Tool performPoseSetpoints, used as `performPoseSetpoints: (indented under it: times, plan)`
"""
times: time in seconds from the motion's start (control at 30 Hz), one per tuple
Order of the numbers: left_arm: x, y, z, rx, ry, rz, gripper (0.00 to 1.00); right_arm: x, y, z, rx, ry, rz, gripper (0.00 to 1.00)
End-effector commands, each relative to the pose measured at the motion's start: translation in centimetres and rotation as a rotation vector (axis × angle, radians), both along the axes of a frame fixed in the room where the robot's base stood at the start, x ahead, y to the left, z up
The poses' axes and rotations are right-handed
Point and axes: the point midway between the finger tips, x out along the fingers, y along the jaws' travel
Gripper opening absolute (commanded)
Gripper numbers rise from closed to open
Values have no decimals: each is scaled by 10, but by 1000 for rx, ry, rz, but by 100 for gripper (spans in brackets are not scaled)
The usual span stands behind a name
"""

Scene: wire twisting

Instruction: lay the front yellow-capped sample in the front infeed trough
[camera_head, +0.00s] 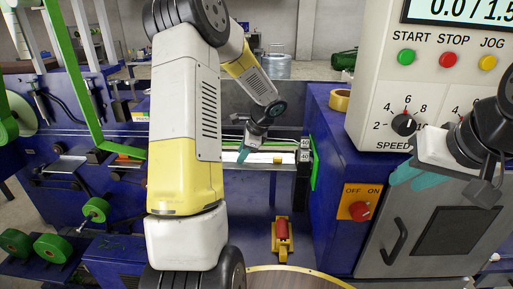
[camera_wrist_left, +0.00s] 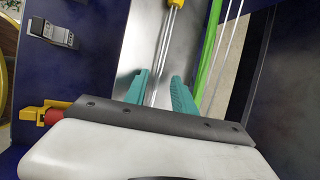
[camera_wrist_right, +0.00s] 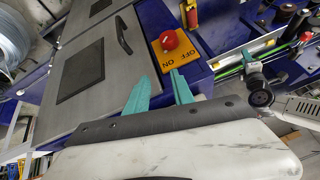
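The yellow-capped sample (camera_wrist_left: 165,45) is a pair of thin pale rods with a yellow cap (camera_wrist_left: 175,4) at its far end. It lies over a grey metal surface in the left wrist view. A small yellow spot (camera_head: 278,160), probably its cap, shows on the pale infeed shelf in the head view. My left gripper (camera_head: 243,154) is over that shelf. In the left wrist view its teal fingers (camera_wrist_left: 159,74) are apart, with the rods running between them. My right gripper (camera_head: 415,176) is open and empty before the grey cabinet. I cannot clearly tell the front trough apart.
A green strip (camera_wrist_left: 209,50) and pale rods run beside the sample. Number tags (camera_head: 305,150) stand at the shelf's right end. The blue cabinet (camera_head: 335,130) with a red OFF/ON knob (camera_head: 360,211) and the control box (camera_head: 430,90) flank the right side.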

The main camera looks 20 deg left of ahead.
Motion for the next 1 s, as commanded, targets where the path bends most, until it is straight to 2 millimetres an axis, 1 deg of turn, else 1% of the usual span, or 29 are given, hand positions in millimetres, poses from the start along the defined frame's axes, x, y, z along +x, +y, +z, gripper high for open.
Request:
performPoseSetpoints:
  times: [0.27, 0.37, 0.6, 0.7, 0.83, 1.0]
  plan:
    - [-1, -2, 3, 0, 0, 0, 33, 0, 0, 0, 0, 0, 0, 29]
    - [-1, -6, 13, 1, -3, -1, 33, 0, 0, 0, 0, 0, 0, 29]
    - [-8, -25, 49, 0, -4, -2, 33, 0, 0, 0, 0, 0, 0, 29]
    - [-10, -30, 60, 1, -3, 0, 33, 0, 0, 0, 0, 0, 0, 29]
    - [-12, -34, 68, 0, -2, -1, 33, 0, 0, 0, 0, 0, 0, 29]
    - [-13, -35, 69, 0, -1, 0, 33, 0, 0, 0, 0, 0, 0, 29]
